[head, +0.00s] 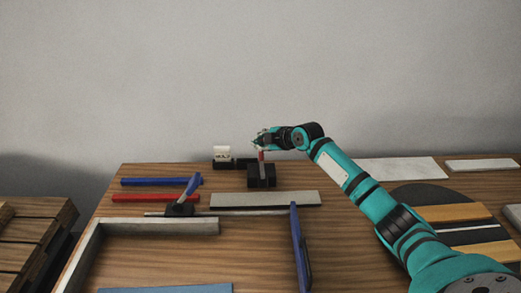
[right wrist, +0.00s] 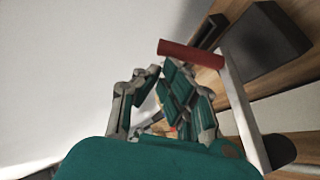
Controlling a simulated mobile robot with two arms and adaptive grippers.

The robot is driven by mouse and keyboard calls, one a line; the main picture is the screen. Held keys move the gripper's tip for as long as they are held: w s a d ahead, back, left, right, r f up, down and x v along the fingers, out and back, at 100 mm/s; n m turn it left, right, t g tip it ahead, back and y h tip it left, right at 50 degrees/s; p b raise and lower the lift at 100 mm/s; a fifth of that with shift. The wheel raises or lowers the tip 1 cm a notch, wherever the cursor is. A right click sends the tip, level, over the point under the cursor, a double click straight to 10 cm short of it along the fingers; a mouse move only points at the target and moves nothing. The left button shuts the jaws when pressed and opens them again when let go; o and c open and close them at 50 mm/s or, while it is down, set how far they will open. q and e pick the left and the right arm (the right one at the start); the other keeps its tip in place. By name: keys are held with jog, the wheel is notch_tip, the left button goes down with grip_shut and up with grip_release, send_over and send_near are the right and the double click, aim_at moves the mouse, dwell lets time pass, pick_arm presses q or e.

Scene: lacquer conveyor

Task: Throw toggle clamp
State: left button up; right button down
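A toggle clamp with a black base (head: 261,178) stands toward the back of the wooden table, and its red handle (head: 261,156) points up. My right gripper (head: 258,141) is just above the red handle in the head view. In the right wrist view, the red handle (right wrist: 190,54) on its metal lever (right wrist: 240,100) crosses just beyond the tips of my right gripper (right wrist: 162,72). The fingertips look close together, and contact with the handle cannot be made out. The dark base (right wrist: 265,45) lies behind. My left gripper is out of view.
A second clamp with a blue handle (head: 190,187) stands to the left. A small white-topped item (head: 222,154) stands behind. Slatted wood (head: 35,235) lies left.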

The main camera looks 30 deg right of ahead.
jog(key=shift+w+d+f+m+g+b, duration=0.15)
jog(key=shift+w+d+f+g+b, duration=0.15)
jog(key=shift+w+b, duration=0.3)
jog(key=shift+w+d+f+m+g+b, duration=0.1)
jog(key=shift+w+d+m+g+b, duration=0.1)
jog(key=shift+w+d+b, duration=0.3)
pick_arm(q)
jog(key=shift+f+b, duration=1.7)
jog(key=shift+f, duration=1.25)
pick_arm(e)
jog(key=shift+w+d+f, duration=0.1)
jog(key=shift+w+d, duration=0.1)
jog(key=shift+w, duration=0.35)
jog(key=shift+w+d+f, duration=0.1)
jog(key=shift+w+d, duration=0.1)
jog(key=shift+w, duration=0.45)
